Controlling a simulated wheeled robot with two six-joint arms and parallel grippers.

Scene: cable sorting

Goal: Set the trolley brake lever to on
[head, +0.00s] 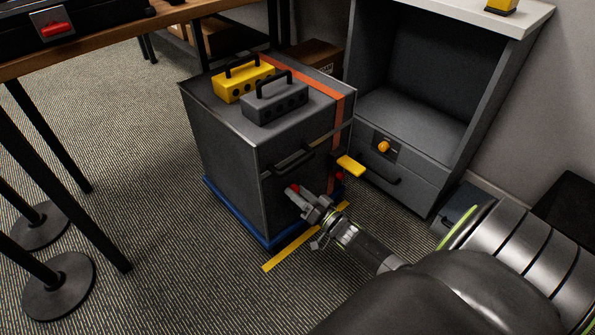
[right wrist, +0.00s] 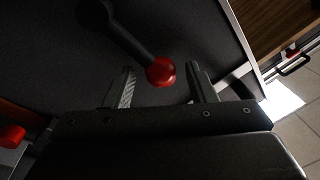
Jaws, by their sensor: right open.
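The trolley (head: 222,155) is a dark grey box on a blue base in the middle of the head view. Its brake lever shows in the right wrist view as a dark arm (right wrist: 125,38) with a red ball knob (right wrist: 160,71), running from a round pivot at upper left. In the head view the red knob (head: 292,188) shows at the tips of my right gripper (head: 301,197). The right gripper is open, its fingers on either side of the knob; I cannot tell whether they touch it. The lever arm is hard to make out in the head view. My left gripper is out of view.
A yellow box (head: 230,87) and a grey box (head: 262,108), both with handles, stand on the trolley. A yellow tab (head: 350,165) juts out beside its front right edge. A grey cabinet (head: 417,185) stands close on the right. Yellow tape (head: 283,257) marks the floor in front.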

